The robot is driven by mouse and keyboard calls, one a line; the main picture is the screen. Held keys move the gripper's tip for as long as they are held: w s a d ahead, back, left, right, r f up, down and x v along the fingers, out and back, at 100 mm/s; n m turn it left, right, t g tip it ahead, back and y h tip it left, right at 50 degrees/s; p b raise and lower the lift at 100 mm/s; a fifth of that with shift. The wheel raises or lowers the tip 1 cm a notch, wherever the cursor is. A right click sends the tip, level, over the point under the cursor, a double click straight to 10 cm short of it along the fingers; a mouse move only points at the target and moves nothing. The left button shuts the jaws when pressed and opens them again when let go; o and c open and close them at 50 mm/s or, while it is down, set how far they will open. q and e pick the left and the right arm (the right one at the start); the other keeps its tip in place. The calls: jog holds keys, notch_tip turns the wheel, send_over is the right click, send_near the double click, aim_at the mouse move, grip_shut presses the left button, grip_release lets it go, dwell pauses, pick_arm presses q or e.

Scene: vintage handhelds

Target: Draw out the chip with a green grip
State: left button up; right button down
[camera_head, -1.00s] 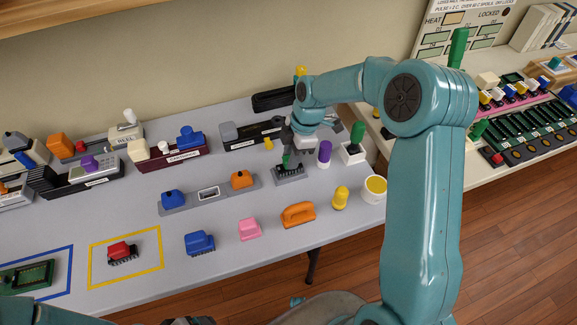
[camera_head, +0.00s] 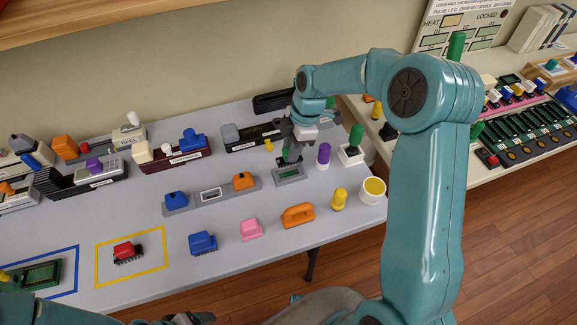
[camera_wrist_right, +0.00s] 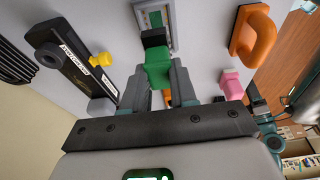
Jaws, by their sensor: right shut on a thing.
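My right gripper (camera_head: 288,158) is shut on the green grip (camera_wrist_right: 158,68) of the chip. In the right wrist view the grip is between the two fingers, with the black chip body (camera_wrist_right: 153,37) beyond it. The grey socket block (camera_head: 290,175) lies just below the gripper on the table, and its green face shows. It also appears at the top of the right wrist view (camera_wrist_right: 168,14). The chip looks raised over the block; I cannot tell the exact gap. My left gripper (camera_head: 190,318) barely shows at the bottom edge of the head view.
A purple-topped piece (camera_head: 323,153) and a white block with a green handle (camera_head: 352,151) stand close on the right. A black and grey handheld (camera_head: 250,137) lies behind. An orange handle (camera_head: 298,215) and a pink piece (camera_head: 251,230) are in front. A yellow outlined square (camera_head: 103,267) holds a red-topped chip (camera_head: 126,252).

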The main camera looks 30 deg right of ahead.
jog(key=shift+a+p+v, duration=0.2)
jog(key=shift+p+v, duration=0.35)
jog(key=shift+v, duration=0.35)
jog(key=shift+a+p+v, duration=0.2)
jog(key=shift+p+v, duration=0.3)
jog(key=shift+v, duration=0.4)
jog(key=shift+w, duration=0.1)
jog(key=a+r+m+t+h, duration=0.2)
jog(key=a+r+m, duration=0.4)
jog(key=a+m, duration=0.4)
jog(key=m, duration=0.5)
jog(key=shift+w+h, duration=0.15)
jog(key=shift+h, duration=0.15)
